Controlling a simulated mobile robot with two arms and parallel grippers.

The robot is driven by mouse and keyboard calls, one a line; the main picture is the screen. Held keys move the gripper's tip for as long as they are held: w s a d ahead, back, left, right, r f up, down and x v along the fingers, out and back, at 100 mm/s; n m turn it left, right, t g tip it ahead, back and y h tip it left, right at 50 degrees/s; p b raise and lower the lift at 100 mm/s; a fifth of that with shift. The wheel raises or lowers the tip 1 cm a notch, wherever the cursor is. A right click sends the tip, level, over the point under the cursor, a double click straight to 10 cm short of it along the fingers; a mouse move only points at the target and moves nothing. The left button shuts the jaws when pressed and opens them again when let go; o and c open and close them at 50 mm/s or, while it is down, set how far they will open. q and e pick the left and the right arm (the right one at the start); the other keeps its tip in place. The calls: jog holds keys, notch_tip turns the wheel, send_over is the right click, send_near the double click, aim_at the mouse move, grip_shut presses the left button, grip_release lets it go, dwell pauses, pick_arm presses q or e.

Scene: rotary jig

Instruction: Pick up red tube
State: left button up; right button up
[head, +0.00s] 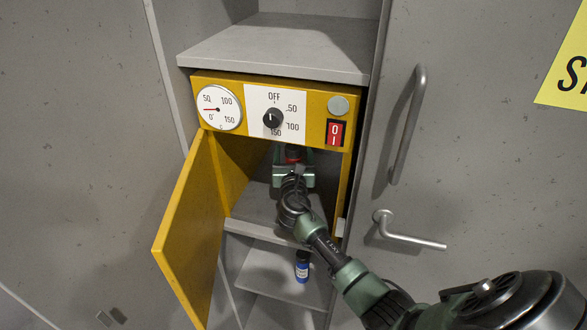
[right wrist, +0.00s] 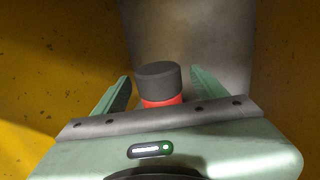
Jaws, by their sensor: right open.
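The red tube (right wrist: 160,99) has a dark grey cap (right wrist: 158,81) and stands inside the yellow cabinet. In the right wrist view it is between the two green fingers of my right gripper (right wrist: 160,90), which are open with a gap on each side of the cap. In the head view the red tube (head: 292,155) shows only as a small patch at the far end of my right gripper (head: 292,160), just under the control panel. The lower part of the tube is hidden by the gripper body. My left gripper is not in view.
The yellow cabinet's door (head: 190,235) is swung open to the left. Its panel (head: 275,112) with dial and red switch is just above my right gripper. A blue tube (head: 302,266) with a black cap stands on the shelf below. Door handles (head: 407,125) are at the right.

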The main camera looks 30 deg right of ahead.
grip_shut()
jog(key=shift+r, duration=0.1)
